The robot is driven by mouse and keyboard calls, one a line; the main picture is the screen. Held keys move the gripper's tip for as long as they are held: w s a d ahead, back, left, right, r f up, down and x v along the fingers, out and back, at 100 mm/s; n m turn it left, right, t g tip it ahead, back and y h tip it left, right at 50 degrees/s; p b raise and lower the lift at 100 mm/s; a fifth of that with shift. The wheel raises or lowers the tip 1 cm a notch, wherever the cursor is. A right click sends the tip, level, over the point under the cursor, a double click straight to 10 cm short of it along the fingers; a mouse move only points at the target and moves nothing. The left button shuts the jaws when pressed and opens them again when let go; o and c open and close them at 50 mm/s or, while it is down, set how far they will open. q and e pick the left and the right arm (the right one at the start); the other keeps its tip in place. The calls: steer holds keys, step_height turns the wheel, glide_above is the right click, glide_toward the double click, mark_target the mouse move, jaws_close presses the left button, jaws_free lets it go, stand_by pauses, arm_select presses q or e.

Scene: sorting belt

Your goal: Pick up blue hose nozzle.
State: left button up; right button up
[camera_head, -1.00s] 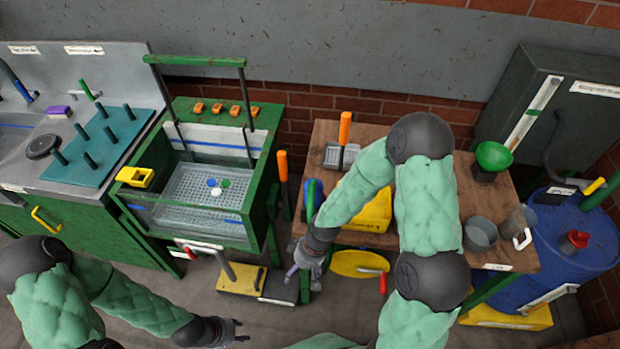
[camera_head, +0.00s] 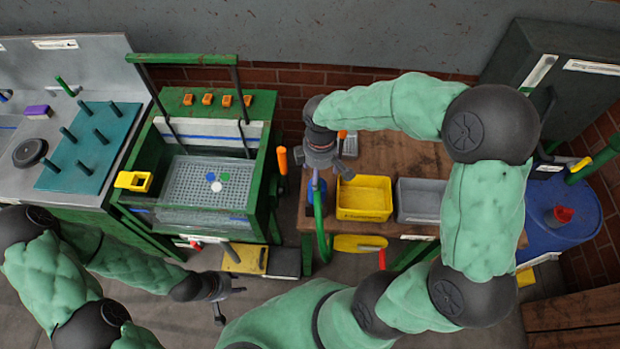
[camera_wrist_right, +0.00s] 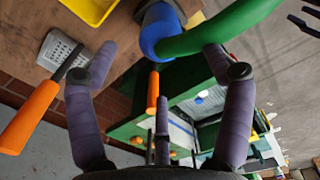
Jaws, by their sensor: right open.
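The blue hose nozzle (camera_head: 311,191) is at the left edge of the wooden table, with a green hose (camera_head: 320,225) hanging from it. In the right wrist view the nozzle (camera_wrist_right: 158,32) is at top centre, beyond the fingertips, with the hose (camera_wrist_right: 220,28) running off to the upper right. My right gripper (camera_head: 322,163) is just above the nozzle and partly hides it. My left gripper (camera_head: 231,301) is low at left centre, open and empty, far from the nozzle.
A yellow bin (camera_head: 364,213) and a grey bin (camera_head: 419,216) stand right of the nozzle. A grey grater-like tool with an orange handle (camera_wrist_right: 28,118) lies close by.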

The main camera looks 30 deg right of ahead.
mark_target(319, 183)
steer(key=f, duration=0.2)
steer(key=f+b, duration=0.1)
steer(key=f, duration=0.1)
steer(key=shift+s+f, duration=0.1)
steer(key=shift+s, duration=0.2)
steer(key=shift+w+f, duration=0.15)
steer(key=shift+f, duration=0.35)
steer(key=shift+w+f+b, duration=0.1)
steer(key=shift+f+b, duration=0.5)
steer(key=shift+f, duration=2)
steer(key=c, duration=1.4)
